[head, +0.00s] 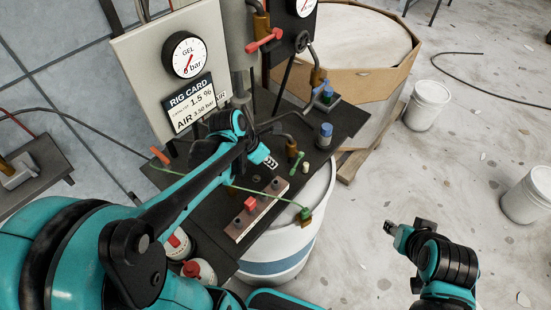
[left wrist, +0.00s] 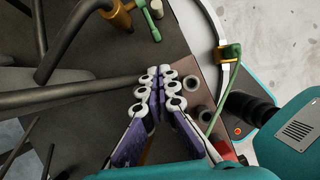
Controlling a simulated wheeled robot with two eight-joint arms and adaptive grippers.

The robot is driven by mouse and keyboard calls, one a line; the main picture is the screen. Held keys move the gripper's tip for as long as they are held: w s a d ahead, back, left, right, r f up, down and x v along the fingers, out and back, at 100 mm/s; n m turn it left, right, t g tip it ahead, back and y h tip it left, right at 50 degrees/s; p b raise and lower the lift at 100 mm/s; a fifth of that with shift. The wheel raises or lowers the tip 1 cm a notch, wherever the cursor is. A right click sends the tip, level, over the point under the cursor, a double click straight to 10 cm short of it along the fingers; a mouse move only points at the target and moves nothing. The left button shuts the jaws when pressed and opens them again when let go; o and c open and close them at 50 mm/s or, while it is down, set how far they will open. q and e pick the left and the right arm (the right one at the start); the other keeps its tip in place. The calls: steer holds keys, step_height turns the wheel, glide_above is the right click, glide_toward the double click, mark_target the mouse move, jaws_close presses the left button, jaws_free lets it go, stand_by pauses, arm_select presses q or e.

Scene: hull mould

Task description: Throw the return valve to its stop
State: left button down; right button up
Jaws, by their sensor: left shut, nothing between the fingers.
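A brass valve (head: 292,148) with a green lever (head: 297,163) stands on the dark bench; the same brass body (left wrist: 118,14) and green lever (left wrist: 149,20) show at the top of the left wrist view. No label tells me which valve is the return valve. A second valve, with a red lever (head: 263,41), is on the pipe beside the gauge panel. My left gripper (head: 271,163) is shut and empty above the bench, left of the green lever and apart from it. Its closed fingers (left wrist: 154,82) fill the middle of the wrist view. My right gripper (head: 390,228) hangs over the floor; its fingers are too small to read.
A brown block (head: 255,212) with a red piece (head: 250,203) lies on the bench. A green hose ends at a brass fitting (head: 305,215) near the bench edge. A blue-capped jar (head: 325,136) and white drum (head: 283,245) are close. Open floor lies right, with white buckets (head: 427,105).

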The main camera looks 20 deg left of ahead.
mark_target(291, 172)
arm_select(q)
steer(key=b+x, duration=0.1)
steer(key=x, duration=0.2)
steer(key=b+x, duration=0.1)
steer(key=x, duration=0.3)
steer(key=w+b+x, duration=0.1)
steer(key=x, duration=0.3)
steer(key=shift+w+d+b, duration=0.1)
steer(key=shift+d+b, duration=0.15)
steer(key=shift+b, duration=0.05)
steer(key=shift+w+d+f, duration=0.25)
steer(key=shift+w, duration=0.1)
